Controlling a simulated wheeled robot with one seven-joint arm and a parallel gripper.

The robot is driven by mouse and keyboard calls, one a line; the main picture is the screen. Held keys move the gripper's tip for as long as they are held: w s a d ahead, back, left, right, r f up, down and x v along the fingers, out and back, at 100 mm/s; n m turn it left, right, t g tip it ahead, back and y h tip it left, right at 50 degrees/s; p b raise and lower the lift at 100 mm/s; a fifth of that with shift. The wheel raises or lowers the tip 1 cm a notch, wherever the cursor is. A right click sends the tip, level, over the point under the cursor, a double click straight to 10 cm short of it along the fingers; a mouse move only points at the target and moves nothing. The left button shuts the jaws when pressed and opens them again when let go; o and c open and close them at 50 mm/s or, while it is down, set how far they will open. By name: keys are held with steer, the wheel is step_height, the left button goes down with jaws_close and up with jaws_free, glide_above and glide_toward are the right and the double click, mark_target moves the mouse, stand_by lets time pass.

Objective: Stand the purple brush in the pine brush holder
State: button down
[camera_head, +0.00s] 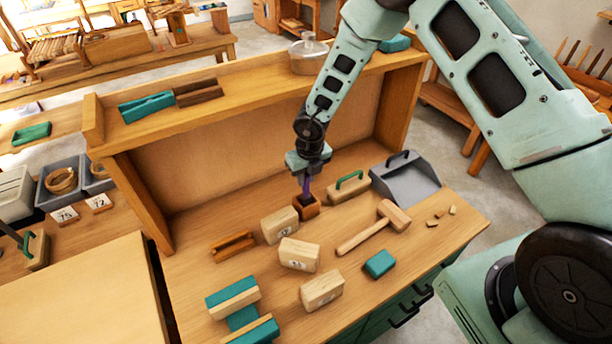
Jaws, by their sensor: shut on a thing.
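The purple brush (306,185) is held upright below my gripper (306,175) in the head view. My gripper is shut on it. The brush's lower end is at a small square brown wooden holder (307,209) on the bench. It seems to stand over or in the holder's opening; I cannot tell how deep it is. Most of the brush is hidden by the gripper and the holder's walls.
Wood blocks (280,225) stand close in front of the holder. A green-handled brush (349,187), a grey dustpan (405,178) and a mallet (376,226) lie to the right. The bench's raised shelf (240,90) rises behind. Teal blocks (380,264) lie in front.

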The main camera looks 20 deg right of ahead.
steer(key=shift+f+b, duration=0.3)
steer(key=shift+f, duration=0.15)
steer(key=c, duration=0.9)
jaws_free()
steer(key=shift+r+p, duration=2.95)
steer(key=shift+r, duration=0.65)
steer(key=shift+f, duration=0.1)
